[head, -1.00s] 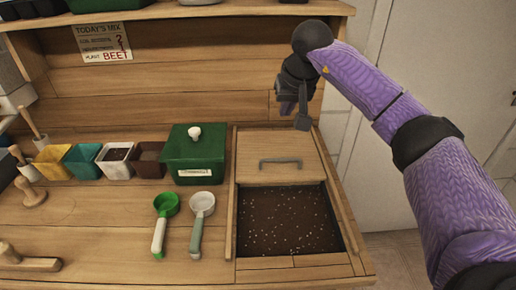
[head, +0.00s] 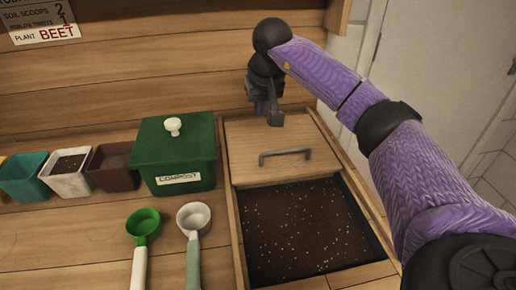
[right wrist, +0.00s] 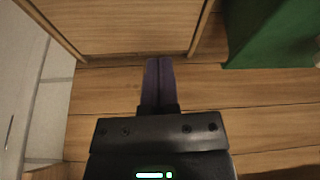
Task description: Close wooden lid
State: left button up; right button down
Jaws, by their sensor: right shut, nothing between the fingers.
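The wooden lid (head: 245,142) is a flat pale board with a grey bar handle (head: 285,154). It covers the back part of a soil bin in the bench; the front part is open, showing dark soil (head: 305,232) with pale specks. My right gripper (head: 274,118) is at the lid's back edge, about midway along it, pointing down. In the right wrist view its dark fingers (right wrist: 158,82) are together and empty, just short of the edge of the lid (right wrist: 120,28). I cannot tell whether they touch it. My left gripper is not in view.
A green compost box (head: 175,155) stands close left of the lid. A green scoop (head: 143,227) and a white scoop (head: 193,220) lie left of the bin. Several small pots stand further left. The wooden back wall (head: 150,85) rises behind.

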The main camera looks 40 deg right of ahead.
jog(key=b, duration=0.4)
send_over(258, 154)
jog(key=w, duration=0.1)
notch_tip(258, 154, down, 10)
jog(key=shift+d+r, duration=0.1)
jog(key=shift+d, duration=0.05)
jog(key=s, duration=0.1)
jog(key=s+a, duration=0.1)
jog(key=s, duration=0.1)
jog(key=shift+s+a, duration=0.2)
jog(key=shift+s, duration=0.1)
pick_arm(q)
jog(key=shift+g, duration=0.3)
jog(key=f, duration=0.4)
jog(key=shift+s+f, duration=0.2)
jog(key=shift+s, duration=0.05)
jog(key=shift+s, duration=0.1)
